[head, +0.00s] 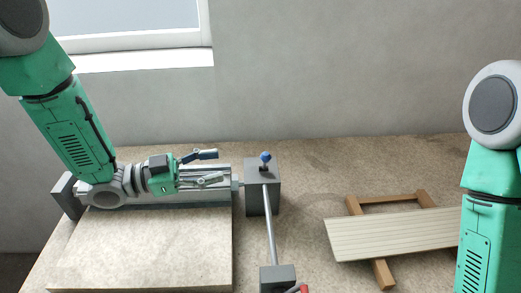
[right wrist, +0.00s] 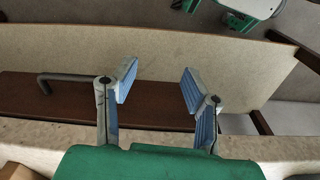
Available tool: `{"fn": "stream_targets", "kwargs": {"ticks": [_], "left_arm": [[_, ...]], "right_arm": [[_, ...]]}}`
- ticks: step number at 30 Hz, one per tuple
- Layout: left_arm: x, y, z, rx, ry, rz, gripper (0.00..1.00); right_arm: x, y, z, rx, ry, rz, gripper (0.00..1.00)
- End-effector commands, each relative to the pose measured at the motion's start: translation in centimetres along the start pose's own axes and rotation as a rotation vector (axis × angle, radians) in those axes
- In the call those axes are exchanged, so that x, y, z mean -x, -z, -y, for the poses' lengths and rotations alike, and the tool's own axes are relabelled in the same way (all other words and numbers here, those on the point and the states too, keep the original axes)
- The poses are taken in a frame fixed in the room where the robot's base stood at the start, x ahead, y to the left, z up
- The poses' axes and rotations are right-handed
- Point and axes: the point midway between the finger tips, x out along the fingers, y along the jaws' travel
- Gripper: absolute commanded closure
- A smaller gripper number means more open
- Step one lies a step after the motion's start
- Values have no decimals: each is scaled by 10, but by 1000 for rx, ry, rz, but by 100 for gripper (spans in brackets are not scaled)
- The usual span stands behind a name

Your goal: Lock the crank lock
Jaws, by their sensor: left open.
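In the head view, a small lever with a blue knob (head: 265,157) stands on top of a grey block (head: 262,190) at the right end of a long metal profile fixture (head: 215,197). I cannot tell from the picture whether this lever is the crank lock or how it is set. My left gripper (head: 212,167) is open and empty, over the fixture and left of the knob, with its fingers pointing right. My right gripper (right wrist: 160,82) is open and empty in the right wrist view. Its fingers are outside the head view.
A metal rod (head: 270,228) runs from the grey block to a front block (head: 278,278), with a red part (head: 304,289) beside it. A slatted panel (head: 390,234) lies on a wooden frame (head: 355,206) at the right. A grey handle (right wrist: 70,78) shows in the right wrist view.

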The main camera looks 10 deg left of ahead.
Motion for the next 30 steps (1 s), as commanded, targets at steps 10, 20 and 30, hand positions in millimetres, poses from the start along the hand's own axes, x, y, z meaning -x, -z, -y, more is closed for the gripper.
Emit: {"fn": "stream_targets", "kwargs": {"ticks": [10, 20, 30], "left_arm": [[-74, 1, 0, 0, -3, 0, 58], [-102, -1, 2, 2, 1, -3, 58], [-108, 0, 0, 0, 0, 0, 79]], "right_arm": [[16, 1, -1, -1, -1, -1, 60], [21, 2, 0, -1, 0, -1, 60], [21, 2, 0, -1, 0, -1, 60]]}}
